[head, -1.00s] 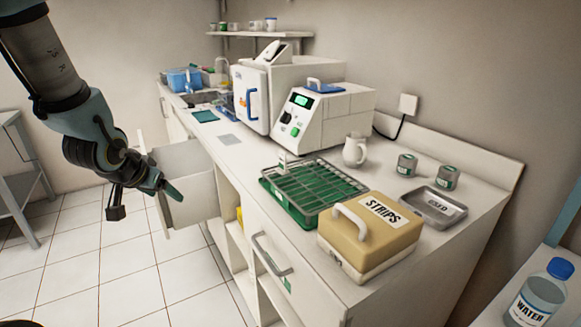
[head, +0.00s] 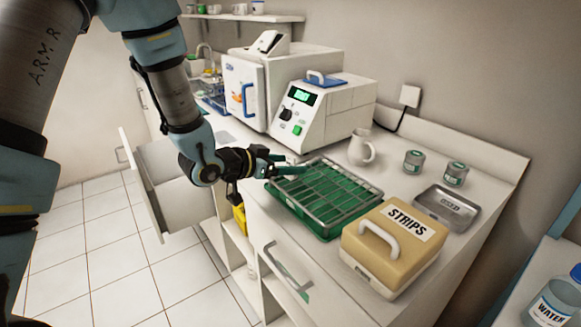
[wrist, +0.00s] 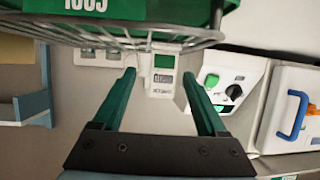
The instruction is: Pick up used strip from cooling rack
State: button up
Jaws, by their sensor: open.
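The wire cooling rack (head: 340,190) sits on a green tray (head: 318,226) on the counter. Its wire rim (wrist: 110,38) crosses the top of the wrist view. A small white strip with a green square (wrist: 162,75) shows in the wrist view close to the rim, between my two green fingers. My gripper (wrist: 159,73) is open, its fingers apart on either side of the strip. How far the strip lies between them I cannot tell. In the head view my gripper (head: 280,164) is at the rack's far left corner and hides the strip.
A tan STRIPS box (head: 395,245) stands right of the rack. A metal dish (head: 447,208), two small tins (head: 414,161) and a white jug (head: 361,148) stand behind. A white machine with a green display (head: 319,112) stands beyond the rack. A drawer (head: 175,185) hangs open at left.

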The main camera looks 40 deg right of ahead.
jog(key=shift+f+p+x, duration=0.15)
jog(key=shift+p+x, duration=0.4)
jog(key=shift+x, duration=0.65)
jog(key=shift+f+p+x, duration=0.15)
jog(key=shift+p+x, duration=0.4)
jog(key=shift+x, duration=0.7)
jog(key=shift+w+a, duration=0.15)
jog(key=shift+w, duration=0.05)
grip_shut()
